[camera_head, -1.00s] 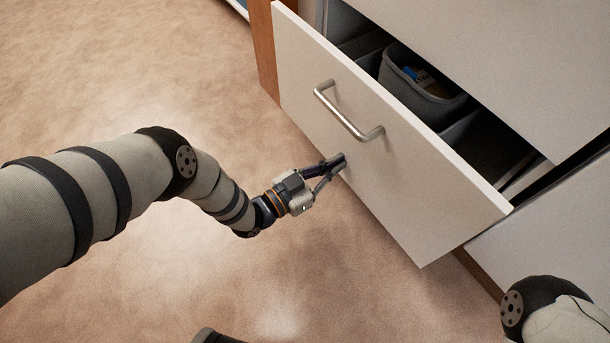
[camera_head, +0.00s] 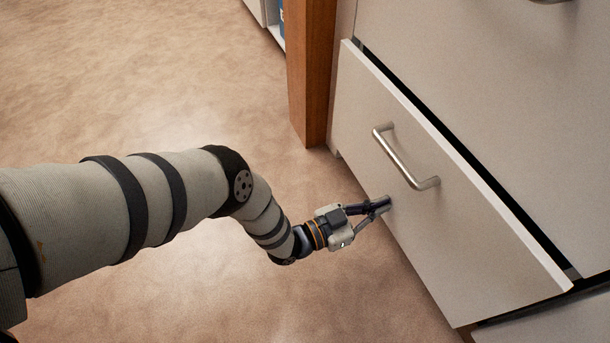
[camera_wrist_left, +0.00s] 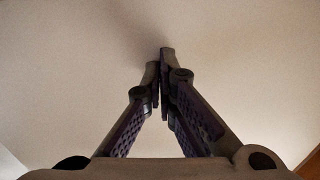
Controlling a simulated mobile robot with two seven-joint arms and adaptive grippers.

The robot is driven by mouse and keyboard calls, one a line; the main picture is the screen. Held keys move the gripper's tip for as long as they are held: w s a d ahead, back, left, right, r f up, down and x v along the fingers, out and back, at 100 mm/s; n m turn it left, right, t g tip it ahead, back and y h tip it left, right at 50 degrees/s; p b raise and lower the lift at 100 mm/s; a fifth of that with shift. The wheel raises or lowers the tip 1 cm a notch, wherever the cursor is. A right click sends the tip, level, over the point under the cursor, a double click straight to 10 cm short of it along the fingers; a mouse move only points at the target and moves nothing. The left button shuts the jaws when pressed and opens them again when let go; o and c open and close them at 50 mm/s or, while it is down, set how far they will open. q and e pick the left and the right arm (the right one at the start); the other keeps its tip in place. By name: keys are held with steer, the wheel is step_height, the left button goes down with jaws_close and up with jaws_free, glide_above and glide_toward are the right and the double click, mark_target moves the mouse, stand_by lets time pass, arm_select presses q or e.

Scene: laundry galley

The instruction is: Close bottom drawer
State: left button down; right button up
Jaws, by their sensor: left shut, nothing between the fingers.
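The bottom drawer (camera_head: 450,235) has a pale front and stands slightly open, with a narrow dark gap along its top edge. Its inside is hidden. A silver bar handle (camera_head: 405,158) is fixed on the front. My left gripper (camera_head: 384,204) is shut and empty, with its fingertips at the drawer front, below the handle. In the left wrist view the shut fingertips (camera_wrist_left: 162,65) point at the pale drawer front (camera_wrist_left: 245,60), and they look to be touching it. My right gripper is not in view.
A pale upper drawer front (camera_head: 490,90) is above the bottom drawer. A wooden post (camera_head: 310,70) stands at the left of the cabinet. The brown floor (camera_head: 190,90) is clear on the left.

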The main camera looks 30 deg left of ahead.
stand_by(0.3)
arm_select(q)
steer(key=shift+x, duration=1.45)
steer(key=p+v, duration=0.4)
steer(key=v, duration=0.5)
steer(key=shift+p, duration=0.3)
